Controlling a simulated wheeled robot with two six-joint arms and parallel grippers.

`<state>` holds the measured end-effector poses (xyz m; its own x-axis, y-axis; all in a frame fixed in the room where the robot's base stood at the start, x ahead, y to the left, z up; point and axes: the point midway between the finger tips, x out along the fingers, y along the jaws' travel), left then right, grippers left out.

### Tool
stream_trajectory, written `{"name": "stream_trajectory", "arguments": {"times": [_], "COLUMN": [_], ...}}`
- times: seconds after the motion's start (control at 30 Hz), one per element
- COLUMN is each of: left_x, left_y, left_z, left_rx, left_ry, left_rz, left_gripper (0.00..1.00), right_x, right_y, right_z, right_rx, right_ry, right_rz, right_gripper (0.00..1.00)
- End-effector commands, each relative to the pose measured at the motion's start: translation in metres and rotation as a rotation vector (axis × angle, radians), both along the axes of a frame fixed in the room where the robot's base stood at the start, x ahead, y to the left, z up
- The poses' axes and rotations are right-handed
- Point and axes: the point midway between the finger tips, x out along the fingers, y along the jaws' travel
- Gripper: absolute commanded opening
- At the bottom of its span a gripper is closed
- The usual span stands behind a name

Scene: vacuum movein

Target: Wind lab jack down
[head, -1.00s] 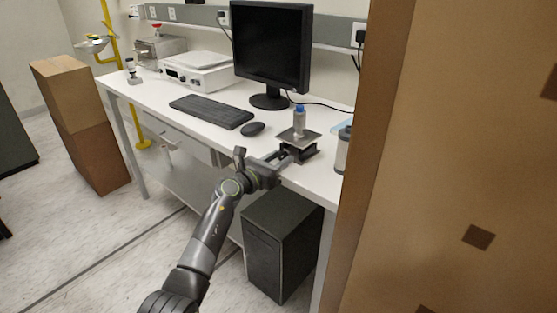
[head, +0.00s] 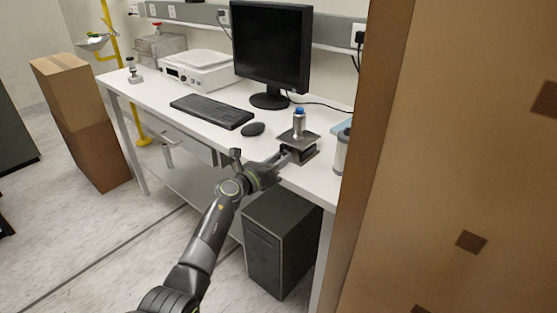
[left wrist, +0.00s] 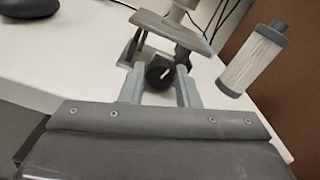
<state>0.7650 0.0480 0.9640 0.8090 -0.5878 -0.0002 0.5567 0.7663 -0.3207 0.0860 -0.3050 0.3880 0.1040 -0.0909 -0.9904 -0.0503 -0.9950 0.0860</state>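The lab jack (head: 298,137) stands near the front edge of the white bench, its dark top plate raised, with a blue-capped bottle (head: 299,122) upright on it. In the left wrist view the jack's tilted-looking plate (left wrist: 170,30) is at the top, with its black knob (left wrist: 160,71) below. My left gripper (head: 286,160) reaches to the front of the jack. In the left wrist view its two fingers (left wrist: 160,88) are apart on either side of the knob, with gaps visible. The jack's far side is hidden. My right gripper is not in view.
A clear container (head: 342,155) with a grey lid stands right of the jack. A mouse (head: 253,129), keyboard (head: 212,110) and monitor (head: 270,50) are behind and left. A brown panel (head: 440,150) closes off the right. A black cabinet (head: 282,240) sits under the bench.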

Motion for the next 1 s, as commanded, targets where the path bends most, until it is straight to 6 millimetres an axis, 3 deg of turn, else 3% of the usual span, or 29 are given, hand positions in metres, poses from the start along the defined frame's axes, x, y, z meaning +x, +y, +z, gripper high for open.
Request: {"name": "stream_trajectory", "arguments": {"times": [0.03,0.13,0.57,1.0], "left_x": [0.0,0.0,-0.006,-0.062], "left_y": [0.0,0.0,0.005,0.046], "left_z": [0.0,0.0,0.0,-0.001], "left_rx": [0.0,0.001,0.001,0.002], "left_ry": [0.0,-0.001,-0.001,0.0], "left_rz": [0.0,0.0,0.0,0.003], "left_gripper": [0.36,0.49,0.49,0.49], "right_x": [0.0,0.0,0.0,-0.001], "right_y": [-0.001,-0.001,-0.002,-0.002], "right_z": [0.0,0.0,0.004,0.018], "right_rx": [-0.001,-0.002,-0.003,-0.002], "right_ry": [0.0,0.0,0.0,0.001], "right_rz": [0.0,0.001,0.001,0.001], "right_gripper": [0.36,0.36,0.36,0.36]}}
